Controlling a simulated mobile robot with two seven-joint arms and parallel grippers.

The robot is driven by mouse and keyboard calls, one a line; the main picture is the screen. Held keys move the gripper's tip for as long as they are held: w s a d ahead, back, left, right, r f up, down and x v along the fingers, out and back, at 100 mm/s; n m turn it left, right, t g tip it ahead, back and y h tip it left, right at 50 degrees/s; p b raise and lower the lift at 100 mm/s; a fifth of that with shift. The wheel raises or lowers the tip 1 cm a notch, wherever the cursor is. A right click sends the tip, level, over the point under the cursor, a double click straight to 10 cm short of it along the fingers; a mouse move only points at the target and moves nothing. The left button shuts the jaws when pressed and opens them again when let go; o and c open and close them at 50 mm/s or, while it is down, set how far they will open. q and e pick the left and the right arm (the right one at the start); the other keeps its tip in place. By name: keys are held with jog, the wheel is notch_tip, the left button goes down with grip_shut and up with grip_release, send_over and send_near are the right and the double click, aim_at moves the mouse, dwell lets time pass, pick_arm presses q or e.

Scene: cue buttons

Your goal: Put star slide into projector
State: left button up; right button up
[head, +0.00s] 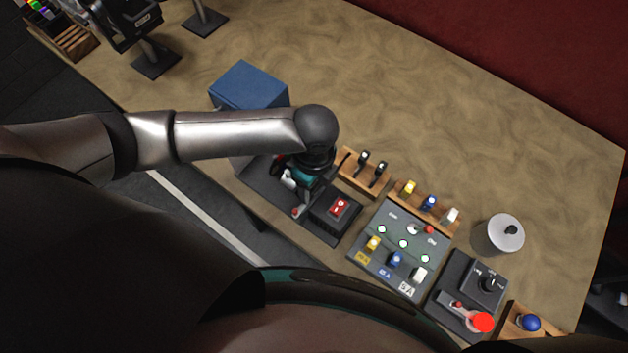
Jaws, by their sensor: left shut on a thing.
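My left gripper (293,192) points down over a dark device base (265,190) in the head view. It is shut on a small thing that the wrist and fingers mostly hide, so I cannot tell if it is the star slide. A blue box-shaped housing (250,85) stands just behind the forearm; I cannot tell for sure that it is the projector. A wooden rack (360,184) right of the gripper holds small pieces with black tops (380,169). No star mark can be made out. My right gripper is not in view.

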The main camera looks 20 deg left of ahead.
pick_arm(q)
jog(key=shift+f, duration=0.1)
jog(key=o, duration=1.5)
notch_tip(320, 180, up, 3)
jog(key=p, duration=0.3)
jog(key=shift+r+p, duration=0.45)
jog(key=shift+r, duration=1.6)
